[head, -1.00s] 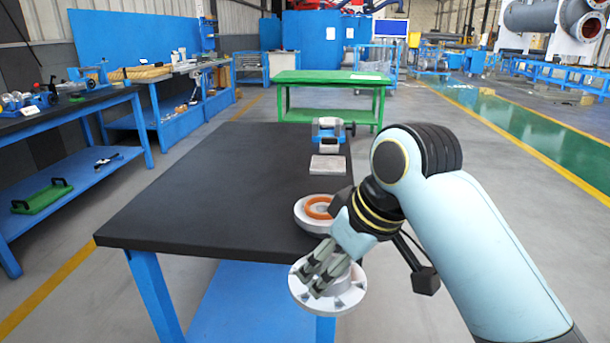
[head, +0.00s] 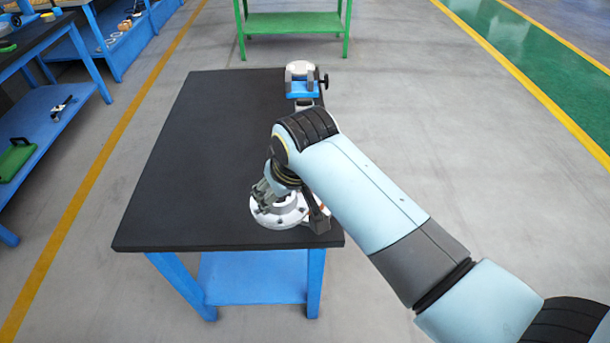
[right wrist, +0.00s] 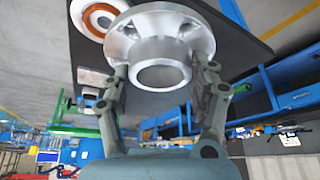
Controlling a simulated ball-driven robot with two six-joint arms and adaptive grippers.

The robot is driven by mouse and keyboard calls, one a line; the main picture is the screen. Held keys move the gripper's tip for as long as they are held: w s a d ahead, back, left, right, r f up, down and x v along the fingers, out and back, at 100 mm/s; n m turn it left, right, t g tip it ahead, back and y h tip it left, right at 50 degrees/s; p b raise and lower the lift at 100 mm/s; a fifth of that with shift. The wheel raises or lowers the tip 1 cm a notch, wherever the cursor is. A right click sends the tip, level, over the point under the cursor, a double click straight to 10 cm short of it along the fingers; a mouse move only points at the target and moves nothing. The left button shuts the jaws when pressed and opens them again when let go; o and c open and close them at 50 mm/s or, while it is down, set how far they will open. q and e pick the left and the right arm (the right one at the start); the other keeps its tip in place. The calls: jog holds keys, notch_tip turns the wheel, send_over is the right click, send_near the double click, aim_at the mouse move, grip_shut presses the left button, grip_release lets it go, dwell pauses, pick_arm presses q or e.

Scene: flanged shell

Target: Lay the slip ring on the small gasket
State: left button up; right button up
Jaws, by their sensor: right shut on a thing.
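The slip ring (head: 281,209) is a pale metal flange with a raised hub. In the head view it is over the near right part of the table. My right gripper (head: 265,191) is shut on its hub. The right wrist view shows the fingers (right wrist: 162,78) on either side of the hub of the ring (right wrist: 150,50). The small gasket (right wrist: 99,19) is an orange ring on a pale round shell (right wrist: 84,20), partly behind the slip ring there and apart from it. In the head view my arm mostly hides gasket and shell. My left gripper is not in view.
The black table top (head: 200,180) is clear on its left and middle. A blue and grey clamp-like device (head: 302,82) stands at its far right. A green bench (head: 293,22) is beyond. A blue workbench (head: 60,95) stands at the left.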

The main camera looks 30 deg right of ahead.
jog(key=shift+w+d+r, duration=0.15)
jog(key=shift+w, duration=0.05)
jog(key=w+d+f+b, duration=0.1)
jog(key=d+f, duration=0.1)
jog(key=d, duration=0.1)
jog(key=w+d+f+b, duration=0.1)
jog(key=d+f, duration=0.1)
jog(key=d, duration=0.1)
jog(key=w+d+f+b, duration=0.1)
jog(key=w+d+f, duration=0.1)
jog(key=d+f, duration=0.1)
jog(key=shift+w+d, duration=0.1)
jog(key=shift+d, duration=0.15)
jog(key=shift+w+d+b, duration=0.15)
jog(key=shift+d+b, duration=0.25)
notch_tip(320, 180, down, 4)
jog(key=b, duration=0.4)
jog(key=shift+b, duration=0.35)
jog(key=shift+r, duration=0.1)
jog(key=o, duration=1.7)
jog(key=shift+f, duration=0.2)
